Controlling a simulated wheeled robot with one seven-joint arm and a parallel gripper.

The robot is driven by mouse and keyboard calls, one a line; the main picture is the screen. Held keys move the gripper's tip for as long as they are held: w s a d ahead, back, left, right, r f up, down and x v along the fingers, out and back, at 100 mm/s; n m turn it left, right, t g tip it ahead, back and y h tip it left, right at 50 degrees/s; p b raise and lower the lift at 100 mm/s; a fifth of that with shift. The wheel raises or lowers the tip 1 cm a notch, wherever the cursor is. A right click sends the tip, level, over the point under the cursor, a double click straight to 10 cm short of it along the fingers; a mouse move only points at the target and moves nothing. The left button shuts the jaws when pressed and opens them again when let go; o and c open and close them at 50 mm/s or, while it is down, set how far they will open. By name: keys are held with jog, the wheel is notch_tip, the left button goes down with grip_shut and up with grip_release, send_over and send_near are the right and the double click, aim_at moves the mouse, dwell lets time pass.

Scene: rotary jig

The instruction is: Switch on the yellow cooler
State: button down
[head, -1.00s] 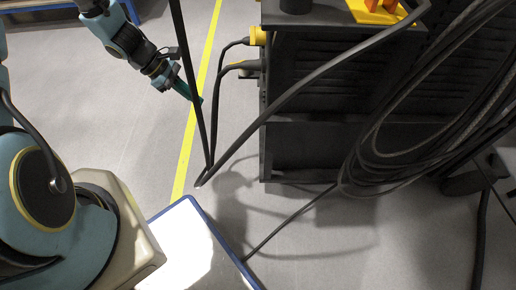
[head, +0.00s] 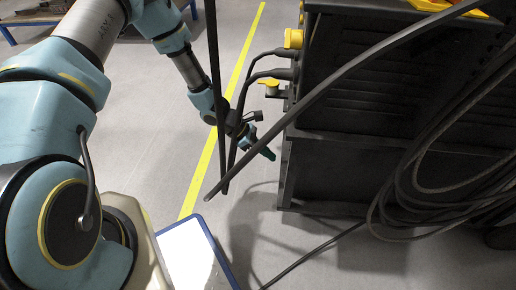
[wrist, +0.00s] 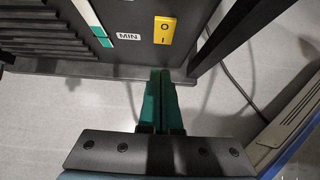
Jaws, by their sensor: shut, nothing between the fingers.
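A dark cabinet with louvred sides (head: 350,90) stands at the right in the head view. Yellow caps and a yellow part show on it, but no wholly yellow cooler is in view. In the wrist view a yellow rocker switch (wrist: 164,32) marked O and I sits on the dark panel (wrist: 85,55), right of a label reading MIN. My gripper (wrist: 162,82) has its green fingers together and empty, pointing toward the panel below the switch, apart from the switch. In the head view my gripper (head: 266,150) is at the cabinet's left side. Whether it touches the panel I cannot tell.
Dark bars (head: 300,120) cross in front of my arm and the cabinet. Coiled black cables (head: 430,180) hang at the right. A blue-edged white panel (head: 190,250) lies at the bottom. Grey floor with a yellow line (head: 212,150) is open on the left.

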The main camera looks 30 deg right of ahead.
jog(key=shift+s+d+f+b, duration=0.15)
jog(key=shift+s+d+b, duration=0.05)
jog(key=shift+s+d, duration=0.55)
jog(key=shift+s+d+f+b, duration=0.2)
jog(key=shift+s+d, duration=0.3)
jog(key=shift+d, duration=0.3)
jog(key=shift+r, duration=0.1)
